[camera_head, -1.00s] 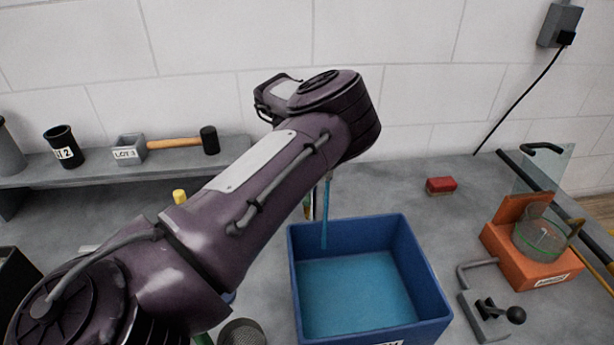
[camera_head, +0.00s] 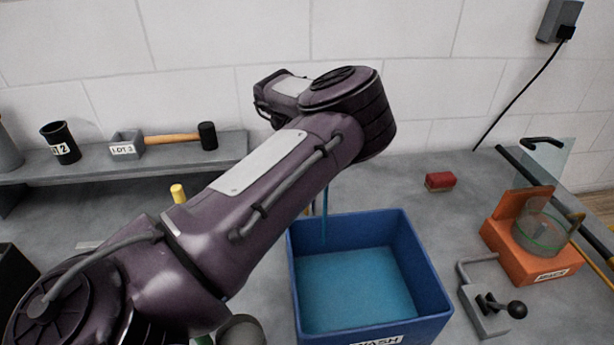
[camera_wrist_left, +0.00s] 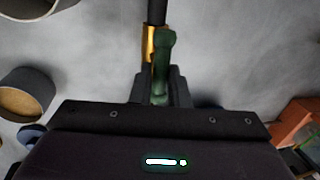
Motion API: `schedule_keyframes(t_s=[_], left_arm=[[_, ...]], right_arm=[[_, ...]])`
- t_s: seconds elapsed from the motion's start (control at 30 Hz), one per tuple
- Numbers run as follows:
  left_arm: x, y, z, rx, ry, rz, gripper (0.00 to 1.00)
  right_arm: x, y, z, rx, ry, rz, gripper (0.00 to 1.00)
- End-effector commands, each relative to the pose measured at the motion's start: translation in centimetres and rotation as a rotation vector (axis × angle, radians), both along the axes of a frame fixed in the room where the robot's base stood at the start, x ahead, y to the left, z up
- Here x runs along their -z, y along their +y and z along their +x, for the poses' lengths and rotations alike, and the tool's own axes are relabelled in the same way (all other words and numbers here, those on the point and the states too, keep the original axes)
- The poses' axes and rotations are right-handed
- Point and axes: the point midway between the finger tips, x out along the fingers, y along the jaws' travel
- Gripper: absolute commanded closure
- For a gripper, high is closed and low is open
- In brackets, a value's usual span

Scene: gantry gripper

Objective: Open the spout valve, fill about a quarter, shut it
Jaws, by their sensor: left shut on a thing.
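The blue bin marked WASH (camera_head: 428,285) stands on the bench with blue water (camera_head: 355,290) in its bottom. A thin blue stream (camera_head: 324,222) falls into its back left corner. My left arm covers the spout and my left gripper in the head view. In the left wrist view my left gripper (camera_wrist_left: 159,88) is shut on a green valve lever (camera_wrist_left: 163,62), beside a brass-coloured part (camera_wrist_left: 149,45) on a dark pipe (camera_wrist_left: 157,12). My right gripper is not in view.
An orange rack (camera_head: 535,262) with a clear round vessel and a clamp with a black knob (camera_head: 490,305) stand right of the bin. A red block (camera_head: 440,182) lies behind it. A shelf at back left holds a black cup (camera_head: 60,145) and a mallet (camera_head: 180,138).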

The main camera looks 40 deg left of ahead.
Motion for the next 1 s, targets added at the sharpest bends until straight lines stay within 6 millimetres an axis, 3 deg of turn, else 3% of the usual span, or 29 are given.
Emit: schedule_keyframes(t_s=[0.13, 0.17, 0.33, 0.67, 1.0], left_arm=[[-0.1, 0.0, 0.1, 0.001, -0.003, 0.000, 1.00], [-0.1, 0.0, 0.1, 0.001, -0.003, 0.000, 0.84], [-0.1, 0.0, 0.1, 0.002, -0.002, 0.000, 0.64], [-0.5, 0.1, 0.0, 0.002, -0.001, 0.002, 0.64], [-5.7, 0.7, -0.8, 0.001, -0.004, 0.001, 0.64]], right_arm=[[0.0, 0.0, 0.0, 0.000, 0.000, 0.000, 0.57], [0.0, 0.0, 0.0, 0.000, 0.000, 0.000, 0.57], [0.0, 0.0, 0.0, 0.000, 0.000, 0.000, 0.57], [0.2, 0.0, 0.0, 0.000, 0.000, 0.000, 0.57], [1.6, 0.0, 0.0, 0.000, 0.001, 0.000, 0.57]])
